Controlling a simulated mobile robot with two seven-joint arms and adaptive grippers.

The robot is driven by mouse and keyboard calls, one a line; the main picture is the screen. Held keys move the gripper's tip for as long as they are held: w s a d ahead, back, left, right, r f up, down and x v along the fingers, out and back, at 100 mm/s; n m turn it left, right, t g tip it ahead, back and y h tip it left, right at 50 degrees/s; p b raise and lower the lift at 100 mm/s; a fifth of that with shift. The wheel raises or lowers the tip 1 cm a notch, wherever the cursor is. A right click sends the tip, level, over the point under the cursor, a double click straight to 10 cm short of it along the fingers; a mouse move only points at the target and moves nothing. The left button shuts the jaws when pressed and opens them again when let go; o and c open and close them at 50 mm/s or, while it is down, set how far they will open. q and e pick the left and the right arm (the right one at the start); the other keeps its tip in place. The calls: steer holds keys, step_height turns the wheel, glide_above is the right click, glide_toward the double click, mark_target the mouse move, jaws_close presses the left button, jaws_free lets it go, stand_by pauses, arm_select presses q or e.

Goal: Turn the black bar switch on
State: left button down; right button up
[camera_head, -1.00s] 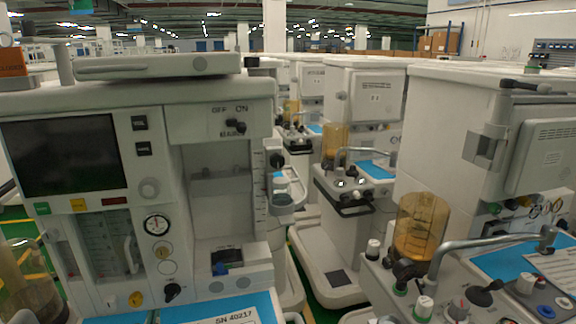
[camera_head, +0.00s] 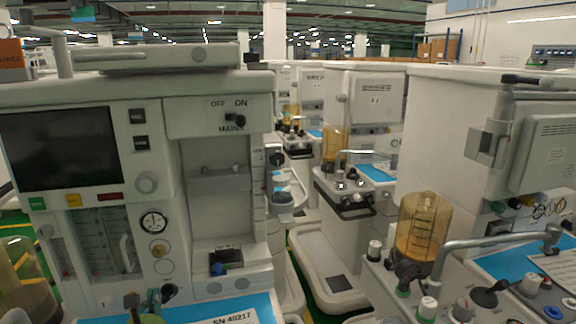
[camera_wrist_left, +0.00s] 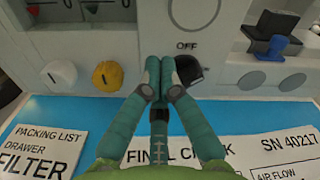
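A black bar switch (camera_wrist_left: 188,70) sits low on the front of the near cart, with "OFF" printed above it in the left wrist view. It also shows in the head view (camera_head: 169,291), partly covered by my gripper. My left gripper (camera_wrist_left: 159,72) has teal fingers whose tips are together just left of the switch and overlap its left side; I cannot tell whether they touch it. Nothing shows between the tips. In the head view its tips (camera_head: 153,299) are small beside the switch. Another black switch (camera_head: 235,121), marked OFF, ON and MAINS, is on the upper panel. My right gripper is not in view.
A yellow knob (camera_wrist_left: 106,74) and a white knob (camera_wrist_left: 59,74) are left of the switch. A blue sheet with papers (camera_wrist_left: 240,112) lies on the shelf below. A blue clip-like part (camera_wrist_left: 267,49) is at right. More carts stand to the right.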

arm_select(q)
steer(key=shift+w+d+f+b, duration=0.15)
steer(key=shift+d+f+b, duration=0.15)
steer(key=shift+d+f, duration=0.15)
stand_by(1.0)
steer(key=shift+r, duration=0.2)
steer(key=shift+d+r+p, duration=0.2)
steer(key=shift+d+p, duration=0.05)
steer(key=shift+p, duration=0.5)
steer(key=shift+d, duration=0.15)
steer(key=shift+w+d+r+p, duration=0.15)
steer(key=shift+d+p, duration=0.2)
steer(key=shift+p, duration=0.2)
steer(key=shift+r+p, duration=0.4)
steer(key=shift+p, duration=0.15)
steer(key=shift+p+v, duration=0.5)
steer(key=shift+v, duration=2.55)
steer(key=shift+a, duration=0.1)
